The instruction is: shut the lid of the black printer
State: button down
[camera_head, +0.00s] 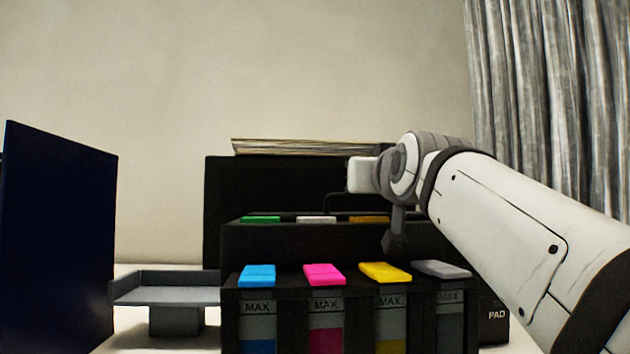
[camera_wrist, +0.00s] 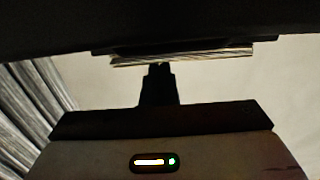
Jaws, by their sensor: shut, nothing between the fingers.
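The black printer (camera_head: 300,242) stands in the middle of the head view, with colored ink tanks along its front. A flat black panel (camera_head: 265,185) rises behind its top; it may be the raised lid, but I cannot tell for sure. My gripper (camera_head: 394,242) is shut and empty, a dark shape hanging in front of the printer's right part in the head view. I cannot tell whether it touches the printer. In the wrist view the gripper (camera_wrist: 158,85) shows dark against the pale wall, below a dark surface whose identity is unclear.
A stack of sheets (camera_head: 310,147) shows above the black panel, and also in the wrist view (camera_wrist: 180,57). A grey tray (camera_head: 165,287) and a tall dark blue panel (camera_head: 60,240) stand left. A dark box marked PAD (camera_head: 496,315) is at right. Grey curtains (camera_head: 550,80) hang behind.

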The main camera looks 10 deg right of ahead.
dwell(0.4)
notch_tip(320, 180, up, 10)
jog(key=p, duration=0.5)
